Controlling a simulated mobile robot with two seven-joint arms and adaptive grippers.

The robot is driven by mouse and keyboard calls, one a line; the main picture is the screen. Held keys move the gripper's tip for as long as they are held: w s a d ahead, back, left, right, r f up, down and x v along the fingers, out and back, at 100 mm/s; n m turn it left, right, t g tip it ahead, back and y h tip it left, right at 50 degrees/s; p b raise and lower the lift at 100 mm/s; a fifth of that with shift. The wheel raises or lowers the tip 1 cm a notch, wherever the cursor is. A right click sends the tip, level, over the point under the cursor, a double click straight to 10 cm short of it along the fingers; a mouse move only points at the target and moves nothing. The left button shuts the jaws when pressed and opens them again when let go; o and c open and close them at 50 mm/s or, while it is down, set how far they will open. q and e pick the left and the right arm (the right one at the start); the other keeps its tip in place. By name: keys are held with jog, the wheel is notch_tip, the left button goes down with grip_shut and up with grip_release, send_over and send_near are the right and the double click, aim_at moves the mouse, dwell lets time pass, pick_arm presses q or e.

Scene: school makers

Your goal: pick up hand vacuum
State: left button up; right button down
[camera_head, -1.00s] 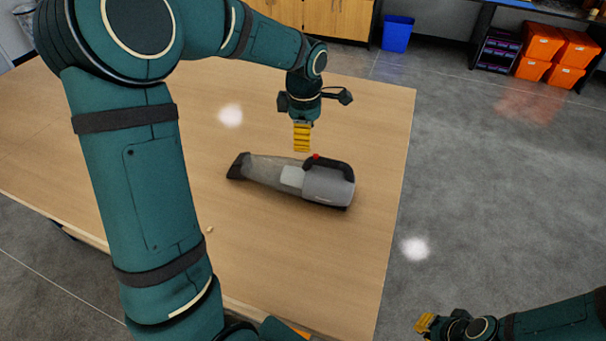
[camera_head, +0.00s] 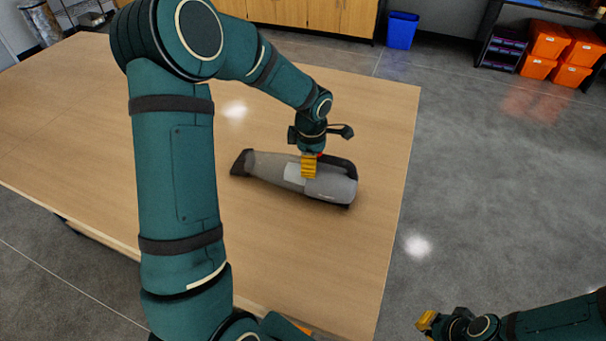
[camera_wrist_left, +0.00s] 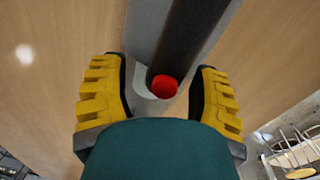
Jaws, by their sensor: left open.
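The hand vacuum (camera_head: 329,185) lies on its side lengthwise on the wooden table (camera_head: 270,255), grey with a dark nozzle at the left and a dark handle at the right. My left gripper (camera_head: 309,168) is over its middle, hiding part of the handle and the red button. In the left wrist view the vacuum (camera_wrist_left: 187,30) runs between the two yellow fingers of the open left gripper (camera_wrist_left: 162,95), with the red button near the palm. Contact cannot be told. My right gripper (camera_head: 426,321) is low at the right, off the table; its finger opening is unclear.
The table around the vacuum is clear. Its right edge is close beyond the vacuum, with open grey floor past it. A blue bin (camera_head: 401,30), orange crates (camera_head: 559,50) and wooden cabinets (camera_head: 320,15) stand far back.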

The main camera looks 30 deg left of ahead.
pick_arm(q)
grip_shut()
jog(key=shift+r, duration=0.15)
